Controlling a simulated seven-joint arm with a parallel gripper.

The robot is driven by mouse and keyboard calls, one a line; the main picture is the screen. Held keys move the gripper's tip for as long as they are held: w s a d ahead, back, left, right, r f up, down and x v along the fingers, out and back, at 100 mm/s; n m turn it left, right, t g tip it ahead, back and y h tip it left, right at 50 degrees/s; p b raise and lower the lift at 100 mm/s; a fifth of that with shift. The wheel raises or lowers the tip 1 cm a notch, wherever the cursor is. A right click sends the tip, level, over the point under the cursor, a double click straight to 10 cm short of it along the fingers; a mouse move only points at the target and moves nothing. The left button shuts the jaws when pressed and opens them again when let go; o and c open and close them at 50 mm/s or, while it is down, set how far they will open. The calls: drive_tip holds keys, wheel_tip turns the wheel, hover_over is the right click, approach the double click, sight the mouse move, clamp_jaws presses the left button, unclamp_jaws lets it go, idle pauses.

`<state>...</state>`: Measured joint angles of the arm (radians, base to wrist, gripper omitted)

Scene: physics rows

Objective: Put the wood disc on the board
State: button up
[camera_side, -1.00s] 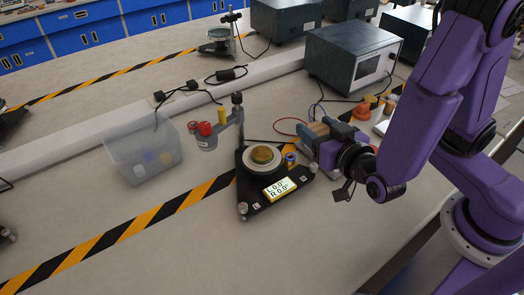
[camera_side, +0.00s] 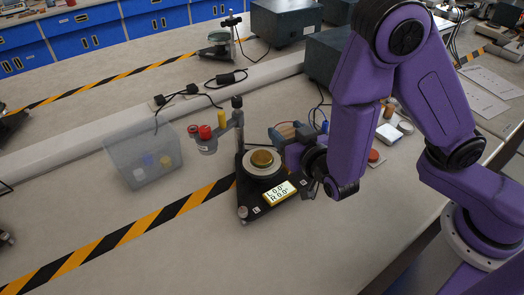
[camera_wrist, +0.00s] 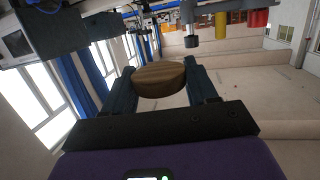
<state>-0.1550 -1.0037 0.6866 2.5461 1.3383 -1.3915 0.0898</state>
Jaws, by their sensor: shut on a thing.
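The wood disc (camera_wrist: 159,79) is held between the two dark blue fingers of my gripper (camera_wrist: 163,88) in the wrist view. In the side view my gripper (camera_side: 290,134) is just behind and to the right of the round platform, and only a brown bit of the disc shows between the fingers. I take the board to be the black triangular base (camera_side: 247,198) with a white round platform and a lit readout of L 0.0°, R 0.0°. A gold-green round piece (camera_side: 262,158) sits on that platform. My gripper hides the board's right rear part.
A clear bin (camera_side: 127,172) with small coloured pieces stands at the left. A dark instrument box (camera_side: 325,55) and small loose parts (camera_side: 388,132) lie behind my arm.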

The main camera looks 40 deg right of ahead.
drive_tip(key=shift+w+a+f, duration=0.2)
drive_tip(key=shift+w, duration=0.25)
drive_tip(key=shift+w+a+f, duration=0.2)
drive_tip(key=shift+w, duration=0.2)
hover_over(262, 156)
drive_tip(key=f, duration=0.5)
drive_tip(key=shift+s+d, duration=0.15)
drive_tip(key=shift+s, duration=0.25)
drive_tip(key=f, duration=0.3)
drive_tip(key=shift+w+a, duration=0.2)
drive_tip(key=shift+w, duration=0.15)
drive_tip(key=shift+f, duration=0.35)
drive_tip(key=shift+f, duration=0.2)
drive_tip(key=o, duration=1)
